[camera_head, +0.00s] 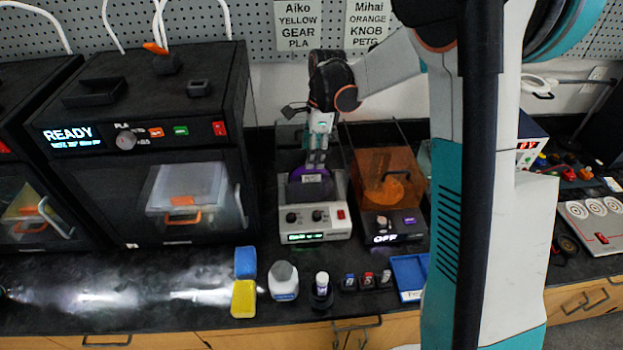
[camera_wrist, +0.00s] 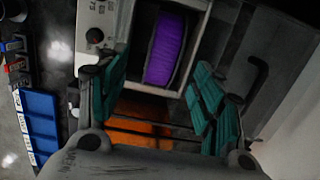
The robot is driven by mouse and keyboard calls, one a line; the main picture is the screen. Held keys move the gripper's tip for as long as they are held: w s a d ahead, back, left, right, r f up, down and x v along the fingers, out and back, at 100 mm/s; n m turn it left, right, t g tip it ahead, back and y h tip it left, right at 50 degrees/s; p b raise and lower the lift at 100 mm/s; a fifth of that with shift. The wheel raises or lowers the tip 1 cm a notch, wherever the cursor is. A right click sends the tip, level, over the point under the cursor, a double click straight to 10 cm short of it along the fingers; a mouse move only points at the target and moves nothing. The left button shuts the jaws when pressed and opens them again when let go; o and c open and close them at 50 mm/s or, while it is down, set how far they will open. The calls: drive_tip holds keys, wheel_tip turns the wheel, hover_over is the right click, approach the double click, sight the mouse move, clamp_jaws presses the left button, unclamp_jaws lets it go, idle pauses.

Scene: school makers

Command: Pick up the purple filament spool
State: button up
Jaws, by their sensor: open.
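The purple filament spool (camera_head: 308,190) stands in the open bay of a white dryer box (camera_head: 316,219), with a pale label on its face. In the wrist view the spool (camera_wrist: 164,50) shows as a purple winding between dark flanges, inside the white box (camera_wrist: 191,73). My gripper (camera_head: 316,158) is directly above the spool, pointing down. In the wrist view my gripper (camera_wrist: 160,85) is open, with its green-padded fingers apart on either side of the spool's line. The fingers hold nothing. I cannot tell whether the fingertips touch the spool.
A second dryer with an amber lid (camera_head: 386,179) and an orange spool stands close on the right. A black printer (camera_head: 148,150) stands to the left. Bottles, small blocks and a blue tray (camera_head: 408,277) line the front of the bench. The pegboard wall is behind.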

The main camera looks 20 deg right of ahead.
sight(310, 174)
drive_tip(key=shift+w+f, duration=0.15)
drive_tip(key=shift+f, duration=0.5)
drive_tip(key=f+b, duration=0.1)
drive_tip(key=f, duration=0.4)
drive_tip(key=a+f+b, duration=0.1)
drive_tip(key=f, duration=0.1)
drive_tip(key=shift+w+f+b, duration=0.1)
drive_tip(key=shift+f+b, duration=0.2)
drive_tip(key=shift+f, duration=0.1)
wheel_tip(310, 174, down, 5)
drive_tip(key=shift+w+f+b, duration=0.1)
drive_tip(key=shift+w+b, duration=0.05)
drive_tip(key=shift+b, duration=1.1)
drive_tip(key=c, duration=1.4)
